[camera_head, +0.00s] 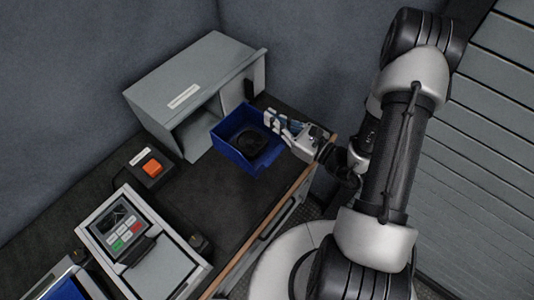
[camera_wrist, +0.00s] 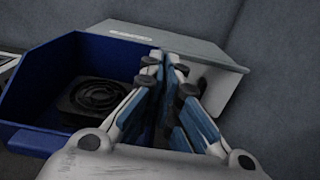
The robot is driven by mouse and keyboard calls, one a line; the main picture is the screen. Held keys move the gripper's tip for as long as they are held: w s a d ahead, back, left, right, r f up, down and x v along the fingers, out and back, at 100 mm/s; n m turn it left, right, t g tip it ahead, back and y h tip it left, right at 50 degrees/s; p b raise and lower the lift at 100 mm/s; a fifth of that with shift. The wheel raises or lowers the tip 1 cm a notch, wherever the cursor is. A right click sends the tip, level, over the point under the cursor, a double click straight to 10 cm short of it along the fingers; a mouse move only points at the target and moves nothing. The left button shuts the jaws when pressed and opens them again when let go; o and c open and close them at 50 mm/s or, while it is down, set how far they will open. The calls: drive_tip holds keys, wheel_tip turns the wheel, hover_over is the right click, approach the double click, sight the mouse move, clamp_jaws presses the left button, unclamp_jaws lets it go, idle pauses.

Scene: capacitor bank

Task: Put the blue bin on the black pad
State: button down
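The blue bin (camera_head: 232,150) is an open box at the right end of the dark bench, in front of the grey cabinet. A black round-topped object (camera_head: 252,143) is inside it; in the wrist view the bin (camera_wrist: 95,47) holds this object (camera_wrist: 95,97) too. My gripper (camera_head: 272,118) is at the bin's right wall. In the wrist view its fingertips (camera_wrist: 166,65) are close together and seem to pinch that wall, which they largely hide. I cannot tell whether the bin touches the bench. I cannot make out a separate black pad.
The grey open-fronted cabinet (camera_head: 190,85) stands close behind the bin. An orange button on a dark box (camera_head: 152,167) and a keypad device (camera_head: 125,230) are to the left. Another blue item (camera_head: 65,289) is at the lower left. Bare bench (camera_head: 205,205) lies between.

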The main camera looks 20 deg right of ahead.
wheel_tip(320, 180, down, 16)
drive_tip(key=b, duration=0.4)
drive_tip(key=shift+r, duration=0.25)
drive_tip(key=shift+f+b, duration=0.15)
drive_tip(key=shift+b, duration=0.15)
drive_tip(key=c, duration=2.3)
unclamp_jaws()
drive_tip(key=shift+f, duration=0.1)
drive_tip(key=o, duration=0.5)
